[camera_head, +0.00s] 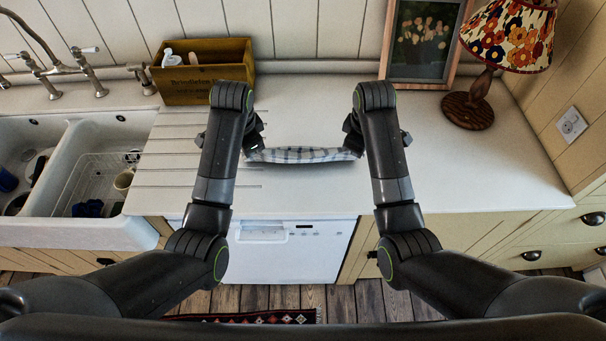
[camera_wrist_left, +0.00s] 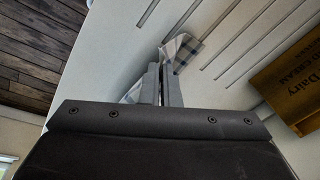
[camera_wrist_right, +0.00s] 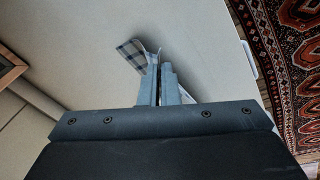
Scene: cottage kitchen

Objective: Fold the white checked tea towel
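The white checked tea towel (camera_head: 303,155) shows as a narrow strip stretched between my two grippers over the pale worktop. Its checked cloth shows past the fingertips in the left wrist view (camera_wrist_left: 181,52) and the right wrist view (camera_wrist_right: 134,52). My left gripper (camera_head: 257,150) is shut on the towel's left end. My right gripper (camera_head: 350,150) is shut on its right end. A soft shadow lies around the towel; I cannot tell how much of it touches the worktop. My arms and fingers hide its ends.
A wooden box (camera_head: 200,88) with bottles stands at the back left. A picture frame (camera_head: 386,70) and a lamp (camera_head: 467,110) stand at the back right. A double sink (camera_head: 70,235) is at the left. The worktop (camera_head: 480,170) is clear on the right.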

